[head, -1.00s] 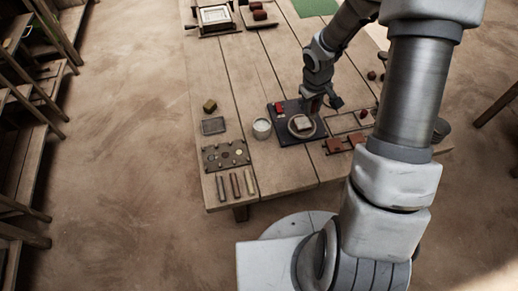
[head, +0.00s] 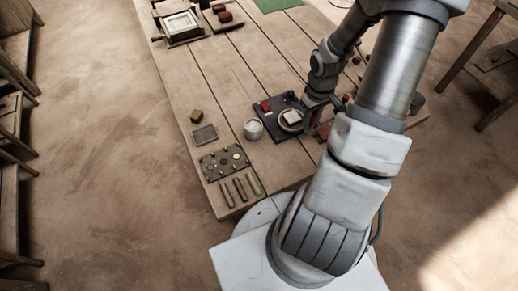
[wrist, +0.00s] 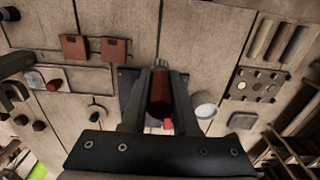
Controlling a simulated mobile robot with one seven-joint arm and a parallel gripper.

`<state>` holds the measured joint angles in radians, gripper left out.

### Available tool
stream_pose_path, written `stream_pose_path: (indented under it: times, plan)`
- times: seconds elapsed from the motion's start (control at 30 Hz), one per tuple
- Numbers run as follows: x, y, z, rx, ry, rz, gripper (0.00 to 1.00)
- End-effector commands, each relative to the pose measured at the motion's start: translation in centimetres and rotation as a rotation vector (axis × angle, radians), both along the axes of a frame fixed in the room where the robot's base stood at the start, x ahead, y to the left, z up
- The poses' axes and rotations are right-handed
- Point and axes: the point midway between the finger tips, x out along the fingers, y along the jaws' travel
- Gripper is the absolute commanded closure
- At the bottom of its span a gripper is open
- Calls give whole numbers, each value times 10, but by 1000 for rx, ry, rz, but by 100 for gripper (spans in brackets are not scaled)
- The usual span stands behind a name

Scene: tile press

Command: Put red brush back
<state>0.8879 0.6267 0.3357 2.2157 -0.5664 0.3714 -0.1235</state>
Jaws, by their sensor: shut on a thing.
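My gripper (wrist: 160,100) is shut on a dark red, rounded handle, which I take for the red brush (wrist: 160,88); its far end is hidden. In the head view my gripper (head: 309,122) is low over the table, by the right side of a round plate with a pale tile (head: 291,117). The plate lies on a dark board (head: 282,134). The held brush is not clear in the head view.
A small red block (head: 265,106) sits on the board. A white cup (head: 253,129), a holed rack (head: 222,161) and three sticks (head: 240,187) lie left of it. In the wrist view, two reddish tiles (wrist: 74,47) lie on the table (wrist: 200,40).

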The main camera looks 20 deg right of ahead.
Motion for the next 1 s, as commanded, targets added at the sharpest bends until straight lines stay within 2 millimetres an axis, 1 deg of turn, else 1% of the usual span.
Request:
stream_pose_path:
  times: [0.07,0.17,0.27,0.6,0.7,0.83,1.0]
  plan:
    - [-4,-2,0,5,2,-7,100]
    - [-3,3,-5,8,3,-8,100]
    - [2,17,-15,8,4,-5,100]
    - [27,76,-54,8,4,-5,100]
    - [33,90,-62,7,3,-5,100]
    - [38,101,-69,7,3,-8,100]
    - [40,104,-75,7,3,-11,100]
